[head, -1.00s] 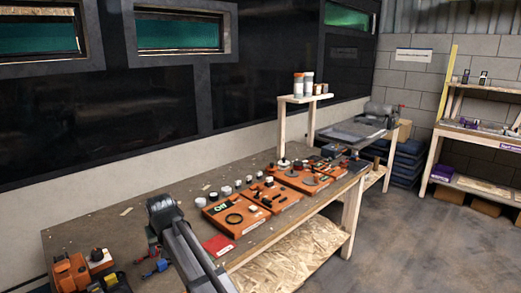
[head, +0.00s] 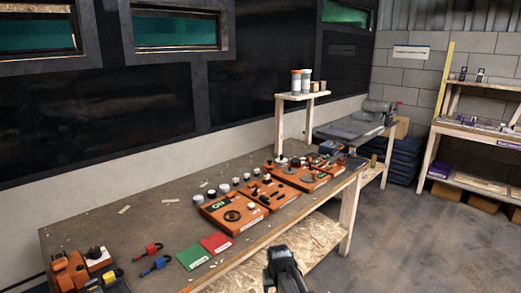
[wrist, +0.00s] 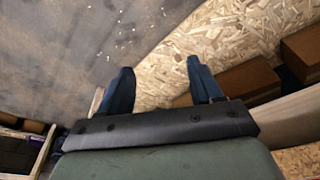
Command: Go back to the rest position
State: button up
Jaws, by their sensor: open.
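My gripper shows in the wrist view (wrist: 158,82) with its two dark blue fingers apart and nothing between them. In the head view my arm (head: 285,268) rises from the bottom edge, in front of the workbench's front edge and over the lower chipboard shelf. The fingertips cannot be made out in the head view. My gripper is apart from everything on the bench.
The workbench (head: 130,225) holds orange panels (head: 233,211), a green card (head: 193,257), a red card (head: 216,243), padlocks (head: 155,264) and several small round parts. A chipboard shelf (head: 325,243) lies below. Open floor (head: 420,240) is at the right.

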jog(key=s+d+f+g, duration=0.3)
jog(key=s+d+f, duration=0.2)
jog(key=s+f, duration=0.65)
jog(key=s+d+f+g, duration=0.2)
jog(key=s+f, duration=0.4)
jog(key=s, duration=0.5)
jog(key=s+d+f+m+g, duration=0.1)
jog(key=s+d+f+g, duration=0.1)
jog(key=s+f, duration=0.4)
jog(key=s+d+f+g, duration=0.2)
jog(key=s+f, duration=0.4)
jog(key=s, duration=1)
jog(key=shift+s+d+m, duration=0.3)
jog(key=shift+d+m, duration=0.05)
jog(key=shift+m, duration=0.05)
jog(key=shift+f, duration=0.1)
jog(key=shift+c, duration=0.2)
